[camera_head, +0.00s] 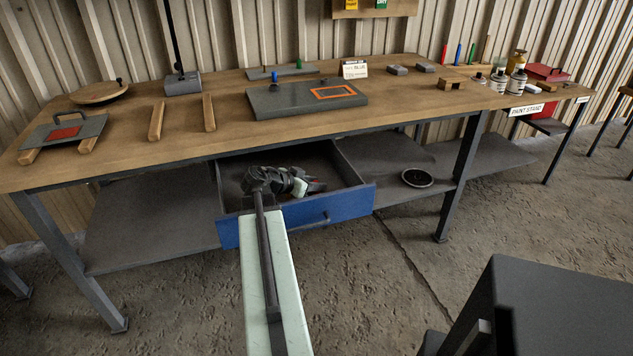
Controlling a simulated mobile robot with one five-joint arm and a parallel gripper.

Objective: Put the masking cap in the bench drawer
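The bench drawer (345,205) is pulled out under the workbench, with a blue front and a dark inside. My gripper (314,186) is over or inside the open drawer, pointing right. It is small and dark, and I cannot tell whether its fingers are open or shut. A reddish patch shows at its tip; I cannot tell whether this is a held thing or part of the gripper. Small blue (275,75) and green (299,63) upright pieces stand at the dark plate at the back of the bench. I cannot tell which thing is the masking cap.
The wooden bench top (225,145) carries a grey panel with an orange frame (333,92), wooden strips (157,121) and a handled plate (90,132). A round dark dish (417,178) lies on the lower shelf. A dark box-like surface (545,300) stands at the front right.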

